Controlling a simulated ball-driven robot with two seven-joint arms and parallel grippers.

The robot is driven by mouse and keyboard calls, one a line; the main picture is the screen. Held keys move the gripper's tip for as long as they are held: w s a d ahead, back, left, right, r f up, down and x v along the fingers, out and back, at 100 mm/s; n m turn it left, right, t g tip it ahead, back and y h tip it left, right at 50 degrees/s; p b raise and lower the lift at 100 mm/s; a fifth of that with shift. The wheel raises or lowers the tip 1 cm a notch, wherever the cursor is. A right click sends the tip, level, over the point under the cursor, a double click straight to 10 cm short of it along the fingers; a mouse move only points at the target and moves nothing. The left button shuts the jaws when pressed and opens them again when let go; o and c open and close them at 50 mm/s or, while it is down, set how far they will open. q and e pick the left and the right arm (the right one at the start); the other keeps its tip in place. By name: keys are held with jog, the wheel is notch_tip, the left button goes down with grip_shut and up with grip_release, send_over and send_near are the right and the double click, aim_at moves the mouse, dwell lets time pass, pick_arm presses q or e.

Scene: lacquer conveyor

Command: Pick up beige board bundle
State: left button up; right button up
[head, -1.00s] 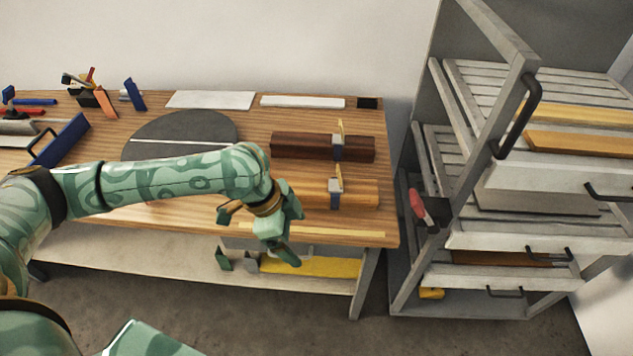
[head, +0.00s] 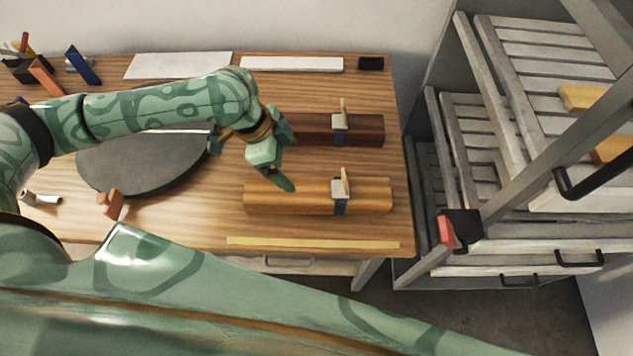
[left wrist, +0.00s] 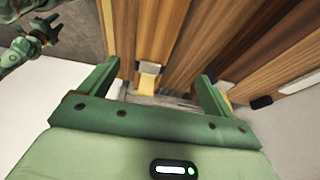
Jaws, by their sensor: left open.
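A dark brown bundle (head: 363,130) lies parallel behind, partly hidden by my left gripper. A grey round disc (head: 140,165) is to the left. A yellow strip (head: 312,244) runs along the table's front edge. A slatted rack (head: 555,60) stands at right.

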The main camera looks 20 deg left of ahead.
aim_at(312, 190)
pick_arm(q)
jog(key=b+x, duration=0.2)
jog(key=x, duration=0.6)
jog(key=shift+s+f+b, duration=0.1)
jog(key=shift+f+b, duration=0.1)
jog(key=shift+b, duration=0.1)
jog(key=shift+d+f, duration=0.25)
jog(key=shift+f, duration=0.25)
jog(key=x, duration=0.1)
jog(key=b+x, duration=0.1)
jog(key=x, duration=0.1)
jog(key=b+x, duration=0.1)
jog(key=shift+s+d+f, duration=0.2)
jog(key=shift+s+f, duration=0.1)
jog(key=shift+d+f, duration=0.15)
jog(key=shift+f, duration=0.15)
jog(key=shift+w+r, duration=0.1)
pick_arm(e)
jog(key=f, duration=0.1)
jog(key=s+f, duration=0.1)
jog(key=f, duration=0.1)
jog(key=s+f, duration=0.1)
jog(key=f, duration=0.1)
jog(key=shift+f, duration=0.2)
pick_arm(q)
jog(key=c, duration=1.8)
pick_arm(e)
jog(key=shift+d, duration=0.3)
